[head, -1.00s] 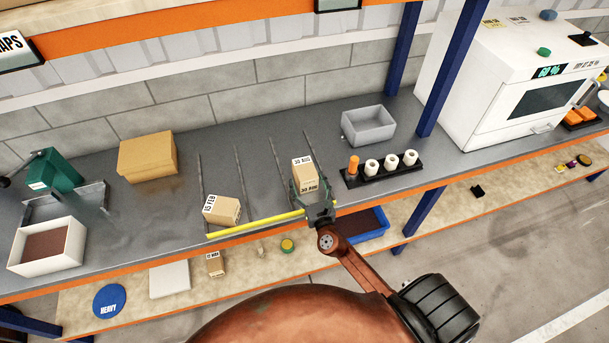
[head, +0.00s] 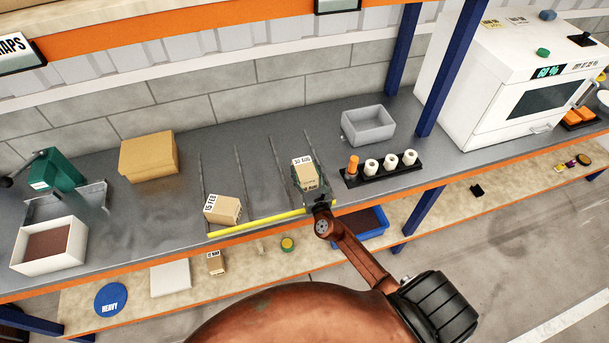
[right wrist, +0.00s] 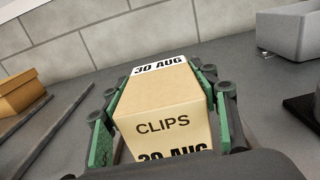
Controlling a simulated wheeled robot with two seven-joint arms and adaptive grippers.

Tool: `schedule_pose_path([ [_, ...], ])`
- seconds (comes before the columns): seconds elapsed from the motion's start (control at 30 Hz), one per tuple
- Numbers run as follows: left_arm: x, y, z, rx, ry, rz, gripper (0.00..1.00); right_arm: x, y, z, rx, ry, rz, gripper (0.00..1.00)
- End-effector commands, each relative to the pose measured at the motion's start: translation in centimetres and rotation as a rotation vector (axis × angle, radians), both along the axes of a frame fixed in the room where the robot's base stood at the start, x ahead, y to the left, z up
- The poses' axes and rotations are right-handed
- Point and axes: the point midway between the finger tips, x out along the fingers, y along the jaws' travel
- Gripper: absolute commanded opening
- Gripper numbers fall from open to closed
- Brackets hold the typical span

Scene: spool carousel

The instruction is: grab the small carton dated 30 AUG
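The small carton dated 30 AUG (head: 305,175) stands between guide rails on the grey bench. In the right wrist view the carton (right wrist: 165,100) shows the word CLIPS and the date on its top and front; the lower front is partly cut off. My right gripper (head: 310,190) is around it, with one green-padded finger on each side. In the right wrist view the gripper (right wrist: 160,125) looks open, with a narrow gap at the left pad; contact at the right pad is unclear. My left gripper is not in view.
A carton dated 15 FEB (head: 222,209) stands in a lane to the left. A yellow bar (head: 257,222) runs along the lanes' front. A spool rack (head: 385,173) and a grey bin (head: 369,126) are to the right. A blue post (head: 450,65) rises farther right.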

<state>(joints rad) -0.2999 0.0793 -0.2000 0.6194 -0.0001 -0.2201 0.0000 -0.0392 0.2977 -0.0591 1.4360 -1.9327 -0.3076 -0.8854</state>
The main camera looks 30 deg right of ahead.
Motion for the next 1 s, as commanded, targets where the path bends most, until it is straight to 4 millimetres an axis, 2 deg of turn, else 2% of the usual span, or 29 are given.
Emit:
schedule_pose_path([
  [0.07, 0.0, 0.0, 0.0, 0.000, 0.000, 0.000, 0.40, 0.0, 0.0, 0.0, 0.000, 0.000, 0.000, 0.47],
  [0.53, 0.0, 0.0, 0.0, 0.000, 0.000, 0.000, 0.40, 0.0, 0.0, 0.0, 0.000, 0.000, 0.000, 0.15],
  [0.83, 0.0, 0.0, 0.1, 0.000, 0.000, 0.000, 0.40, 0.0, 0.0, 0.4, 0.000, -0.004, -0.001, 0.14],
  [1.0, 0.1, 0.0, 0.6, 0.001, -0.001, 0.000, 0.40, 0.0, 0.0, 1.5, 0.001, -0.004, -0.002, 0.14],
])
